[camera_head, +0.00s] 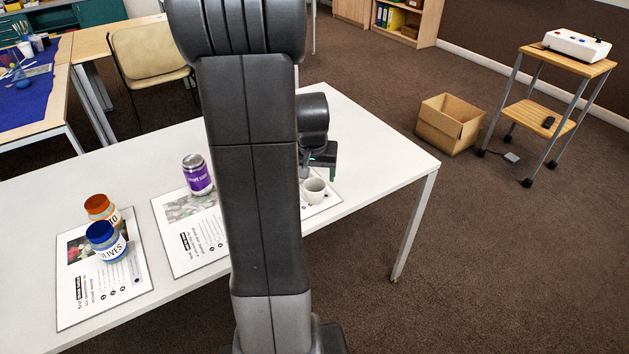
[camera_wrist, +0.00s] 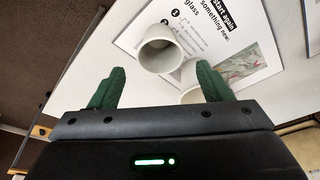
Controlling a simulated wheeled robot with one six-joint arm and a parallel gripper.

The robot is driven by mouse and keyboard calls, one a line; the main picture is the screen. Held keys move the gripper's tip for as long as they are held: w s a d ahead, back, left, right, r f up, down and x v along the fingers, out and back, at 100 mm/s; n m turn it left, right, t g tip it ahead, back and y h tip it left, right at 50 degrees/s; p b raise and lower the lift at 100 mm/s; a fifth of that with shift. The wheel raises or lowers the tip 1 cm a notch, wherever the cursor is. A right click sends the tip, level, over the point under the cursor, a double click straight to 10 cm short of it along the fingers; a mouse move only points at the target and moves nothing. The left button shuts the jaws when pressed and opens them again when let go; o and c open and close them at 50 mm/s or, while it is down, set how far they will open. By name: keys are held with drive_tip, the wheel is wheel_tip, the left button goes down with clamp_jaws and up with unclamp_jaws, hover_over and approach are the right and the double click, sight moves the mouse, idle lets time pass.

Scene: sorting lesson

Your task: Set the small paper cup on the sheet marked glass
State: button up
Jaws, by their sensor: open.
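My gripper (camera_wrist: 161,70) is open, with its green fingers apart and nothing clamped. In the wrist view a small white cup (camera_wrist: 160,47) stands on the printed sheet marked glass (camera_wrist: 255,75), just beyond the fingertips. A second pale cup (camera_wrist: 190,76) is beside it, partly hidden by the right finger. I cannot tell which is the paper one. In the head view one white cup (camera_head: 314,191) shows on the right-hand sheet (camera_head: 329,198), below my gripper (camera_head: 326,168). My arm hides much of that sheet.
A purple can (camera_head: 197,175) stands on the middle sheet (camera_head: 200,257). The white table's (camera_head: 365,150) right end is clear. A cardboard box (camera_head: 447,125) and trolley (camera_head: 562,60) stand beyond.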

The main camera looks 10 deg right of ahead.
drive_tip(key=shift+v, duration=2.15)
